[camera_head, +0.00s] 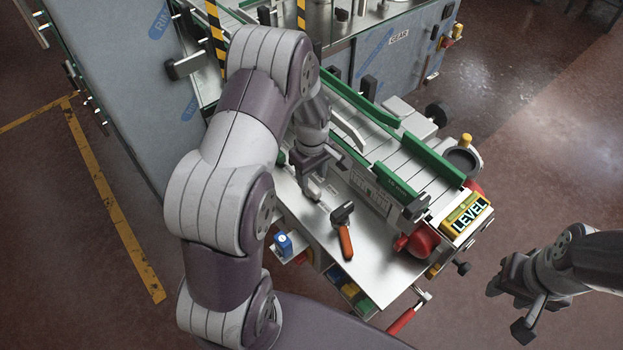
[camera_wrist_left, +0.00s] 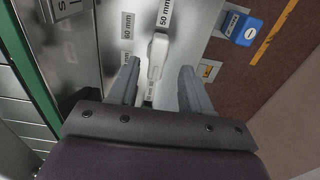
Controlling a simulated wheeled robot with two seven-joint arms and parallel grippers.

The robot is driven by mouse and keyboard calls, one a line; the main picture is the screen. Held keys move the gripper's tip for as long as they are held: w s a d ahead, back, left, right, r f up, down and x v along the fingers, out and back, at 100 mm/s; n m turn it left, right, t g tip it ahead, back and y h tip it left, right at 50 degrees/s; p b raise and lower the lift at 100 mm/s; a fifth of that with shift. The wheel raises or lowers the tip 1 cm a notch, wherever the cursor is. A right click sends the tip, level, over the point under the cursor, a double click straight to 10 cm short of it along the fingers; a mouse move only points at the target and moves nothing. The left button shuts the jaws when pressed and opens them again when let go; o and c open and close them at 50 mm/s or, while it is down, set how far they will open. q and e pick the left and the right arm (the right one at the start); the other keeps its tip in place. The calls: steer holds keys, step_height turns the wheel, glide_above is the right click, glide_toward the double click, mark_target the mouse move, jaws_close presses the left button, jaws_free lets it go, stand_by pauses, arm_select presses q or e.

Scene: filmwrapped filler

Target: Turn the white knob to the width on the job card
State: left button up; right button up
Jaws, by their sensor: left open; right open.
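The white knob (camera_wrist_left: 157,55), a pale bar-shaped handle, stands on the bare metal plate in the left wrist view. Width labels surround it, one reading 60 mm (camera_wrist_left: 127,25) and one 50 mm (camera_wrist_left: 165,12); one near its lower end is partly hidden. My left gripper (camera_wrist_left: 159,68) is open, with one finger on each side of the knob and visible gaps. In the head view, my left gripper (camera_head: 316,160) is low over the plate. A pale printed panel (camera_head: 371,190) is there, its text too small to read. My right gripper (camera_head: 512,307) is open and empty, off to the right.
An orange-handled tool (camera_head: 346,240) lies on the metal plate. Green guide rails (camera_head: 398,181) run behind. A red knob (camera_head: 423,240) and yellow LEVEL block (camera_head: 466,214) stand at the right end. A small blue box (camera_head: 283,244) sits at the front left edge.

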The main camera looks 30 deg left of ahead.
mark_target(312, 186)
arm_select(q)
steer(key=f, duration=0.5)
steer(key=shift+w+a+f+p, duration=0.1)
steer(key=shift+w+a+p, duration=0.15)
steer(key=shift+p, duration=0.15)
steer(key=shift+s+d, duration=0.1)
steer(key=shift+d, duration=0.1)
jaws_close()
